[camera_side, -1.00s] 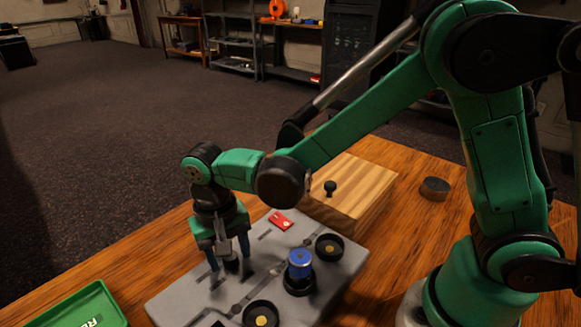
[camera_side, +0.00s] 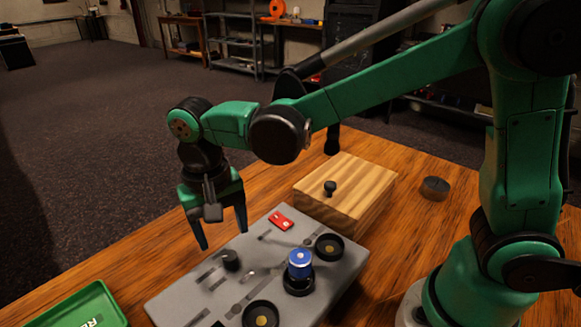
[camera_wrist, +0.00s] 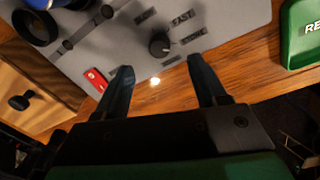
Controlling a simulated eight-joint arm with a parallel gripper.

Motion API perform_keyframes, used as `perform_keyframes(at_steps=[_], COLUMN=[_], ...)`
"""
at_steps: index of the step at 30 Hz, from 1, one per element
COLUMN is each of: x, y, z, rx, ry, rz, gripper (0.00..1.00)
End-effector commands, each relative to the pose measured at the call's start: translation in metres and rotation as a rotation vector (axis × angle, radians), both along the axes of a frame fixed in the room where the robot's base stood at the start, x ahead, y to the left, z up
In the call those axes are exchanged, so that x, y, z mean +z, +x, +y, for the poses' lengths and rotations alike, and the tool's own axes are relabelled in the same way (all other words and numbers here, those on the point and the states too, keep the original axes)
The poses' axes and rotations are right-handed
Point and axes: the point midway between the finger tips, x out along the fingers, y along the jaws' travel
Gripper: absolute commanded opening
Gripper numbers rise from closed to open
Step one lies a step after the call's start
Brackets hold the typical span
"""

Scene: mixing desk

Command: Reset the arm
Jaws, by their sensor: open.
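My gripper (camera_side: 222,232) is open and empty. In the side view it hangs in the air beside the far left edge of the grey mixing panel (camera_side: 240,290), fingers pointing down. In the wrist view both blue fingertips (camera_wrist: 162,68) are apart with nothing between them; the table edge shows between and beyond them. The panel carries a black knob (camera_side: 230,258), which also shows in the wrist view (camera_wrist: 159,44). It also carries a red piece (camera_side: 281,220), black round sockets (camera_side: 329,246) and a blue cylinder (camera_side: 299,263) seated in a socket.
A wooden box with a black knob (camera_side: 350,200) stands behind the panel. A dark round puck (camera_side: 435,187) lies to the right. A green tray (camera_side: 85,305) with partly visible lettering sits at the front left. Wooden table (camera_side: 130,255) is bare between tray and panel.

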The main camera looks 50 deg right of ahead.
Motion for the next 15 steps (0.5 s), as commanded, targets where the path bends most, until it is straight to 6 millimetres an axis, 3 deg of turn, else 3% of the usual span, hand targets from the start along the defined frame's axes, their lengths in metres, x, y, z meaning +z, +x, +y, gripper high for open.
perform_keyframes(at_steps=[8, 11, 15], x=[0.002, 0.011, 0.028], y=[0.0, -0.003, -0.011], z=[-0.004, -0.016, -0.047], rx=[0.006, 0.029, 0.099], ry=[0.006, 0.026, 0.06], rz=[-0.012, -0.053, -0.176], gripper=[0.64, 0.64, 0.64])
